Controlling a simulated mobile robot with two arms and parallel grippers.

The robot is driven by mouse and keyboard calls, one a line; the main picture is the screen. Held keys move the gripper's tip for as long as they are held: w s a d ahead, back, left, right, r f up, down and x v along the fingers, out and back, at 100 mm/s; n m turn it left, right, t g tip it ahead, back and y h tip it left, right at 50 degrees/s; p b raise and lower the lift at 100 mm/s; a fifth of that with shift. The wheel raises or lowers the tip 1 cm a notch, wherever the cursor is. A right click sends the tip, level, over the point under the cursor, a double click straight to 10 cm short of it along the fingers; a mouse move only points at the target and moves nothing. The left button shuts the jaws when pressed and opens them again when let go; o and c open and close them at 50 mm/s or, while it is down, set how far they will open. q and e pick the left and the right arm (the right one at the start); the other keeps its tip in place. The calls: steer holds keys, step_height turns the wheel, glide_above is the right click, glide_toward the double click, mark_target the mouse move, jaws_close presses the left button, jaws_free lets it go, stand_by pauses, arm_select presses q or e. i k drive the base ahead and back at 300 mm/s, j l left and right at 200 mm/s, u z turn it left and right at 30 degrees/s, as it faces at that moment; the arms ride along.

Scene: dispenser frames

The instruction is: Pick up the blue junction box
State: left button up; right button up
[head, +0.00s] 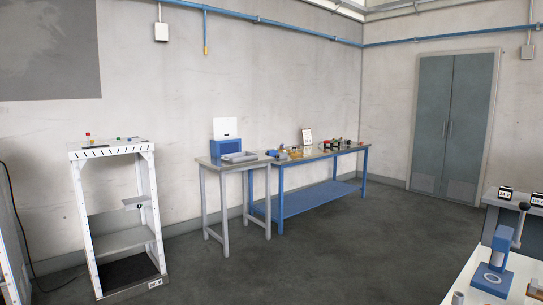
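I cannot tell for certain which thing is the blue junction box. A blue box (226,146) stands at the back of the small grey table (233,163), with a white panel behind it. A much smaller blue item (272,153) lies near where this table meets the long workbench, too small to make out. Tiny coloured items, among them a red and yellow one (88,138), sit on top of the white shelf rack (107,149). Neither of my grippers is in view, and all these things are well away across the room.
A long blue-legged workbench (314,196) with several small items stands along the back wall. A grey double-door cabinet (454,125) is at the right. A white table (520,272) with a blue press (498,250) is close at the lower right. The middle floor (300,265) is clear.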

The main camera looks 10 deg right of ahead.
mark_target(270, 153)
steer(key=z, duration=0.35)
steer(key=i+z, duration=0.2)
steer(key=i, duration=1.45)
steer(key=i+l, duration=0.1)
steer(key=i, duration=5.6)
steer(key=j+u, duration=0.05)
steer(key=j, duration=0.15)
